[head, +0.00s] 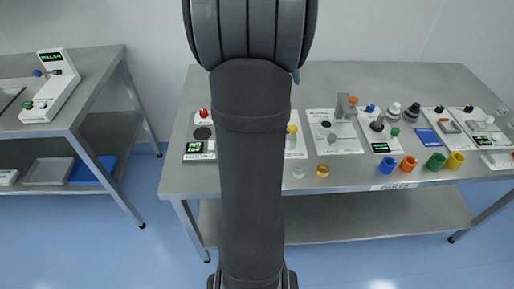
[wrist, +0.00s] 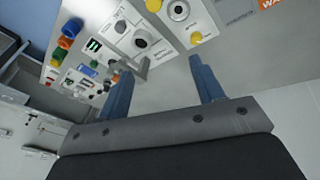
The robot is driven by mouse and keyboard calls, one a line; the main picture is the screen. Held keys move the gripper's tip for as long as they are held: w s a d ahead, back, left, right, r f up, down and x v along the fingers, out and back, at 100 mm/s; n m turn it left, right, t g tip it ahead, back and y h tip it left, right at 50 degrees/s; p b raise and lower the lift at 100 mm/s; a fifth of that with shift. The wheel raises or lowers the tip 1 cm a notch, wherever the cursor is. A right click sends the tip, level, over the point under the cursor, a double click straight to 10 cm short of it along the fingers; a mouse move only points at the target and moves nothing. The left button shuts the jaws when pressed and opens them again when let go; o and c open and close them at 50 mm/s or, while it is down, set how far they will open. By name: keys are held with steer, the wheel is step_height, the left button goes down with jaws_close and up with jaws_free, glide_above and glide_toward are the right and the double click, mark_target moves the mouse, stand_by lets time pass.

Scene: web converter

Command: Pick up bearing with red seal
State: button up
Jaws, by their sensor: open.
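I cannot pick out a bearing with a red seal for sure in either view. An orange-red ring-like part (head: 408,165) stands at the front edge of the bench, between a blue one (head: 388,164) and a green one (head: 435,162); whether it is a bearing is too small to tell. My gripper (wrist: 160,68) is open in the wrist view, with two blue fingers apart and nothing between them. It hangs over the bench, apart from the parts.
The steel bench (head: 350,80) carries several white stations with knobs and small displays. A yellow part (head: 455,160), a white part (head: 298,172) and a gold part (head: 322,171) stand at the front. A second bench (head: 100,75) is at the left. The back of the main bench is clear.

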steer(key=s+a+f+m+g, duration=0.1)
steer(key=a+f+m, duration=0.4)
steer(key=a+m, duration=0.15)
steer(key=s+a+f+m, duration=0.2)
steer(key=a+f+m, duration=0.3)
steer(key=a, duration=0.3)
steer(key=shift+m+h, duration=0.25)
steer(key=shift+h, duration=0.15)
steer(key=x, duration=1.1)
steer(key=shift+s+a+f, duration=0.1)
steer(key=shift+f, duration=0.35)
steer(key=shift+x, duration=2.9)
steer(key=shift+a, duration=0.1)
steer(key=c, duration=1.1)
